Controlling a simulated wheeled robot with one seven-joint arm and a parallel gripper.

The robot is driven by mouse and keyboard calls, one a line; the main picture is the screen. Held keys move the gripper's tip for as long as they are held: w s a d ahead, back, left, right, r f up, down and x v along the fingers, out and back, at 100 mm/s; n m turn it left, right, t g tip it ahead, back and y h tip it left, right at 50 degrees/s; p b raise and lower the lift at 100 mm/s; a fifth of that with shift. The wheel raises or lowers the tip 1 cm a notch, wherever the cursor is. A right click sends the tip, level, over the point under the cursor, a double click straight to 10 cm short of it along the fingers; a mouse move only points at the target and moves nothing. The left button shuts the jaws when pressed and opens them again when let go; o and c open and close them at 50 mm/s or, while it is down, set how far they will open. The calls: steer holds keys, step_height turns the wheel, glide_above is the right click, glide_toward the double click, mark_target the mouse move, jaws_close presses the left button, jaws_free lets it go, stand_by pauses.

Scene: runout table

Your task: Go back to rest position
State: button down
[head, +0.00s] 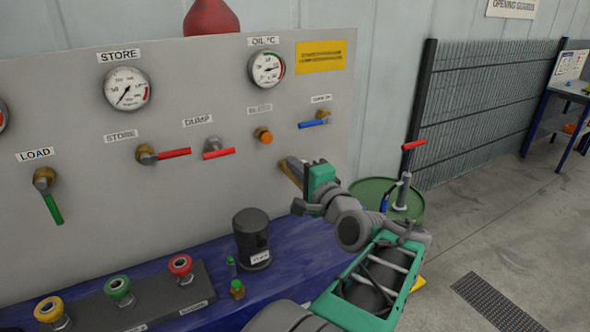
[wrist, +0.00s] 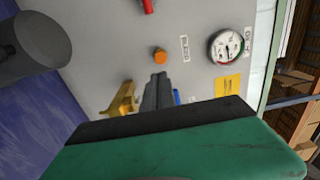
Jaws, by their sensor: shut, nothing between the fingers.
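My gripper (head: 301,171) is in front of the right part of the grey panel (head: 225,200), beside a brass fitting (head: 290,174). In the wrist view my gripper's grey fingers (wrist: 158,82) are together with nothing between them. The brass fitting (wrist: 122,102) is just left of the fingers there; I cannot tell whether they touch. My green gripper body covers the lower part of that view. The blue lever (head: 313,124) is above my gripper in the head view and partly hidden behind the fingers in the wrist view (wrist: 177,97).
The panel carries gauges, red levers (head: 174,153), a green lever (head: 53,208) and an orange knob (head: 264,135). A dark cylinder (head: 251,236) stands on the blue bench (head: 300,268). A green drum (head: 373,190) stands right of the panel. Open floor (head: 480,225) lies further right.

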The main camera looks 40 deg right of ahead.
stand_by(0.3)
steer(key=w+a+f+n+g+y, duration=0.3)
steer(key=a+f+n, duration=0.3)
steer(key=a, duration=0.4)
steer(key=w+a+f+n+g+y, duration=0.3)
steer(key=a+f+n+g, duration=0.15)
steer(key=a+f, duration=0.4)
steer(key=s+a+f+n+g, duration=0.2)
steer(key=s+a+n+g, duration=0.1)
steer(key=s+a+n, duration=0.2)
steer(key=s+a+f+n+g+h, duration=0.1)
steer(key=s+a+f+n+g, duration=0.2)
steer(key=s+a+n, duration=0.3)
steer(key=shift+s+a+f, duration=0.35)
steer(key=shift+s+a, duration=0.75)
steer(key=shift+g, duration=0.25)
